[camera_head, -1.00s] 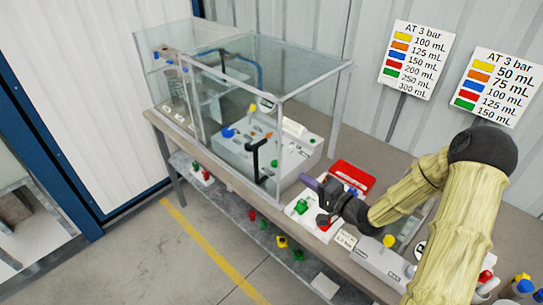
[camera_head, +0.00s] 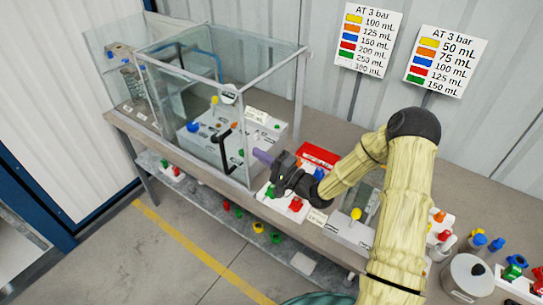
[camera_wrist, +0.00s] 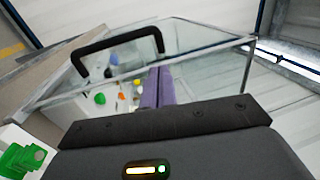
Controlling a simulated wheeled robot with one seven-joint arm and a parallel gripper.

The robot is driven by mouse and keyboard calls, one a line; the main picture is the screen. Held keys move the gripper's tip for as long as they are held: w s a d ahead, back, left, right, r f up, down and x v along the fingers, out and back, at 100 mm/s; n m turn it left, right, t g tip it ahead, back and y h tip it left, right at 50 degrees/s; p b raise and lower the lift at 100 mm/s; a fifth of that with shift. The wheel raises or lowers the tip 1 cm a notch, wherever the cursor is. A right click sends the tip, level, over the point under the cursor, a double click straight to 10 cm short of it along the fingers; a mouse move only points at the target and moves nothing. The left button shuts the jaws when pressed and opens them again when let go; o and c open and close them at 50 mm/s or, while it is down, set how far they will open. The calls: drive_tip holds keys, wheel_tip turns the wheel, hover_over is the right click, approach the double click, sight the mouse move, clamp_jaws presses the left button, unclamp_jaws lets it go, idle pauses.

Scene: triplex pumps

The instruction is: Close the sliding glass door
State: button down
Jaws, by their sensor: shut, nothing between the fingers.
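The sliding glass door is a clear framed panel (camera_head: 200,122) on the front of the glass enclosure on the bench. Its black bar handle (camera_head: 226,150) sits near the panel's right end, and the handle (camera_wrist: 118,46) also shows at upper left in the wrist view. My gripper (camera_head: 262,157) is shut and empty, with purple fingers just right of the enclosure's front right post. In the wrist view the fingers (camera_wrist: 158,86) lie together, right of the handle and apart from it. I cannot tell whether they touch the frame. The door's exact position along its track is unclear.
Inside the enclosure stands a grey box with coloured knobs (camera_head: 212,132). A red tray (camera_head: 318,156), a white block with a yellow knob (camera_head: 350,228) and several coloured caps crowd the bench near my arm. A lower shelf (camera_head: 215,205) holds more parts. The floor in front is clear.

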drive_tip(key=p+x, duration=0.3)
drive_tip(key=x, duration=0.5)
drive_tip(key=shift+w+a, duration=0.2)
drive_tip(key=shift+a, duration=0.05)
drive_tip(key=shift+w+a, duration=0.1)
